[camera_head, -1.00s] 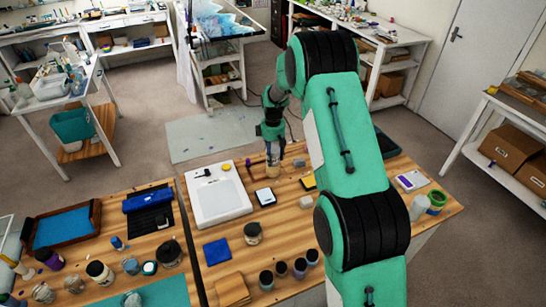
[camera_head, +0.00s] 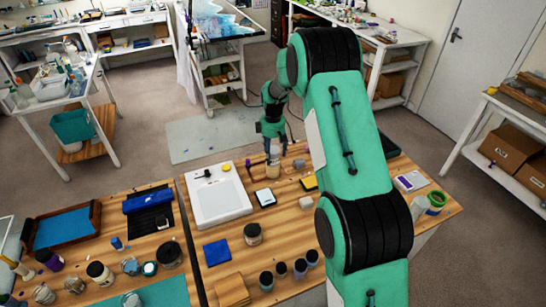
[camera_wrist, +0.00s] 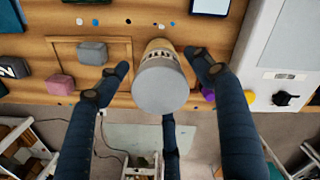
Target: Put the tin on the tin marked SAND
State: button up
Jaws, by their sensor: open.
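In the wrist view a pale grey flat-topped tin (camera_wrist: 162,88) stands upright between my spread fingers. Below its top is a band with dark lettering that I cannot read for certain. A tan lower part (camera_wrist: 160,45) shows beyond it; I cannot tell whether this is a second tin under it. In the head view the tin (camera_head: 272,170) appears as a beige upright cylinder near the table's far edge. My gripper (camera_head: 274,149) is open, just above it. In the wrist view its fingers (camera_wrist: 158,70) are around the tin's top, with gaps at the sides.
Jars (camera_head: 253,233) and dark cups (camera_head: 283,268) stand nearer the front. A pink block (camera_wrist: 60,84) lies left in the wrist view.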

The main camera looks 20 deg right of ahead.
aim_at(273, 150)
notch_tip(273, 150, up, 9)
jog(key=shift+p, duration=0.4)
jog(key=shift+r, duration=0.4)
jog(key=shift+s+a+r, duration=0.1)
jog(key=shift+r, duration=0.2)
jog(key=s+a+r+m+t, duration=0.15)
jog(key=s+a+r, duration=0.25)
jog(key=s+r, duration=0.65)
jog(key=s+a+r+m+t, duration=0.1)
jog(key=s+a+r+m, duration=0.3)
jog(key=s+r, duration=0.65)
jog(key=s+a+r+m+t, duration=0.1)
jog(key=s+a+r, duration=0.1)
jog(key=s, duration=1.2)
jog(key=s+a+r+m+t, duration=0.2)
jog(key=s+a, duration=0.3)
jog(key=s, duration=0.9)
